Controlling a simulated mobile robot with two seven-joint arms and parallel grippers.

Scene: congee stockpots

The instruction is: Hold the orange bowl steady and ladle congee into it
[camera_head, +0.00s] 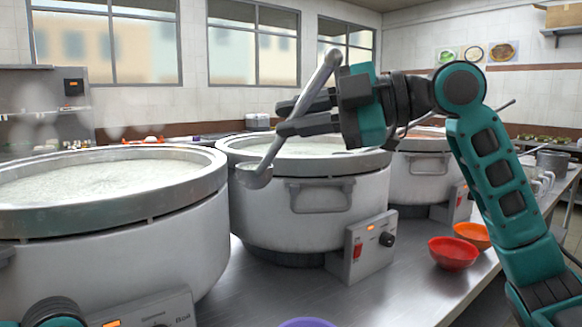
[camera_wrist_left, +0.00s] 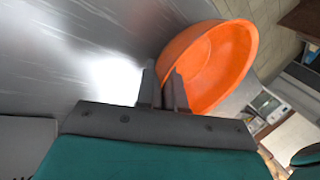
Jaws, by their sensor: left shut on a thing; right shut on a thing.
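My right gripper (camera_head: 290,116) is shut on the metal ladle (camera_head: 317,78), around the upper part of its handle. The ladle hangs tilted, its cup (camera_head: 252,177) low at the left, in front of the middle stockpot's left rim. I cannot tell whether the cup holds congee. The middle stockpot (camera_head: 330,187) is full of pale congee (camera_head: 305,146). In the left wrist view, my left gripper (camera_wrist_left: 168,90) is shut on the rim of an orange bowl (camera_wrist_left: 229,62), which looks empty. The held bowl and left gripper are outside the head view.
A large stockpot of congee (camera_head: 110,240) stands at the left, another (camera_head: 418,175) behind at the right. A control box (camera_head: 362,247) fronts the middle pot. A red bowl (camera_head: 453,253) and another orange bowl (camera_head: 472,234) sit on the metal counter (camera_head: 405,290). A purple bowl (camera_head: 307,322) shows at the bottom.

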